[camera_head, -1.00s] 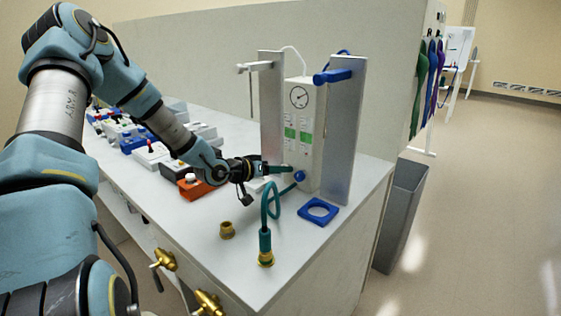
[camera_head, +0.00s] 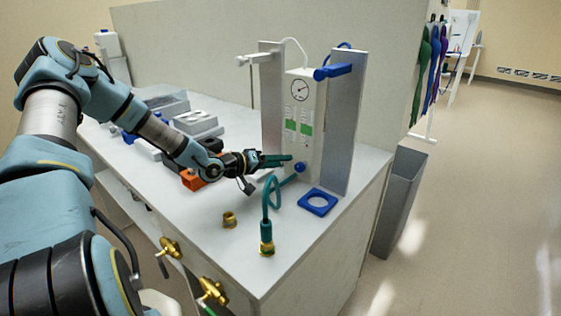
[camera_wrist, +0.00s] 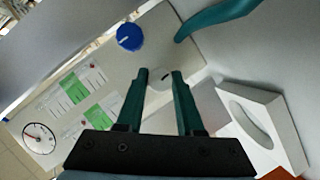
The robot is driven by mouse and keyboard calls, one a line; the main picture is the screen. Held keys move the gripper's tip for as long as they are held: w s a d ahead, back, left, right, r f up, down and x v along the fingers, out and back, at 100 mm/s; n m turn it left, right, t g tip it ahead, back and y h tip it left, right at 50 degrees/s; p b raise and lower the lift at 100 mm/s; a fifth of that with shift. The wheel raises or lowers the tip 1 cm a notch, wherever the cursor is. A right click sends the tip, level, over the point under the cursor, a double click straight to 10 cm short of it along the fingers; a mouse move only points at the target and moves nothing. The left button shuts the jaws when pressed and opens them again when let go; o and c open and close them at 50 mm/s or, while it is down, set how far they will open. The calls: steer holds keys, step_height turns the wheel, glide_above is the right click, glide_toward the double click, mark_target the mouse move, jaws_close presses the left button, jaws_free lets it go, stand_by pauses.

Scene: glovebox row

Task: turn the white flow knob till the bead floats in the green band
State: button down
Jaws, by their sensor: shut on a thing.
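The flow panel (camera_head: 311,120) is an upright pale box with a round gauge (camera_head: 300,90) and two scales, each with a green band (camera_head: 306,127). The wrist view shows the bands (camera_wrist: 97,116) tilted at the left. My gripper (camera_head: 288,160) is at the foot of the panel. In the wrist view its two green fingers (camera_wrist: 160,76) are shut on the white flow knob (camera_wrist: 158,78), which has a dark mark. The knob is hidden by the fingers in the head view. A blue knob (camera_wrist: 130,37) sits beside it, apart from the fingers.
A grey bin (camera_head: 400,205) stands at right.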

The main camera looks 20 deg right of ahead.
steer(key=c, duration=0.5)
jaws_free()
steer(key=shift+c, duration=0.2)
steer(key=shift+a, duration=0.1)
steer(key=b+v, duration=0.2)
steer(key=v, duration=0.8)
steer(key=shift+a+r, duration=0.1)
steer(key=shift+a, duration=0.2)
